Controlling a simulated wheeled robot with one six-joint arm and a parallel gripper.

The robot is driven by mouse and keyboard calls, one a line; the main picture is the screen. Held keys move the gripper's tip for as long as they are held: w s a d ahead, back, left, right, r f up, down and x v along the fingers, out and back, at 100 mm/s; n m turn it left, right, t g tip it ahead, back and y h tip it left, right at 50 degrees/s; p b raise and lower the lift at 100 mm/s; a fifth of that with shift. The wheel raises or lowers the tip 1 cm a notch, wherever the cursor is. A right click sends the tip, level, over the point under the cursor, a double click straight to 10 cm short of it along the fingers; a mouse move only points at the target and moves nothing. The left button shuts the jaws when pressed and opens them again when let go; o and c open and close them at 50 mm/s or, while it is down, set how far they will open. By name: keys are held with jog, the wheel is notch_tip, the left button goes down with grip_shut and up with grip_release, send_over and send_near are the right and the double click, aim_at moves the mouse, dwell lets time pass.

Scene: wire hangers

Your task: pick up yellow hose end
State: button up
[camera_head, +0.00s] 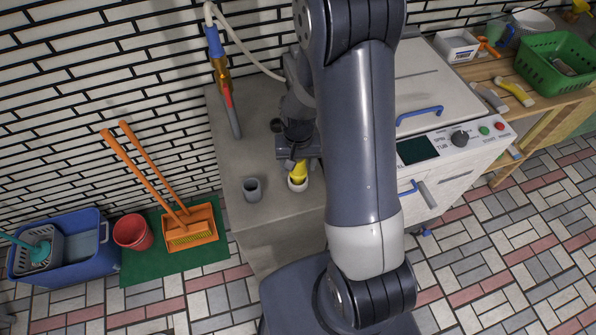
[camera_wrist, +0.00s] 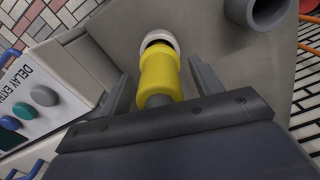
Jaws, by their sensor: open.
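The yellow hose end (camera_head: 299,172) sits with its lower end in a white ring-shaped holder (camera_head: 297,185) on the grey counter. In the wrist view the yellow hose end (camera_wrist: 159,76) lies between my two gripper fingers, with its far end in the white holder (camera_wrist: 158,41). My gripper (camera_wrist: 162,82) is open, with a visible gap to the hose end on each side. In the head view my gripper (camera_head: 298,150) is right at the hose end, and my arm hides part of the area.
A grey cup-like holder (camera_head: 253,189) stands left of the hose end, and also shows in the wrist view (camera_wrist: 270,10). A white machine with buttons (camera_head: 460,150) is on the right. A hose with blue and red parts (camera_head: 222,75) runs along the wall.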

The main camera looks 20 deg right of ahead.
jog(key=c, duration=1.1)
jog(key=shift+r, duration=0.1)
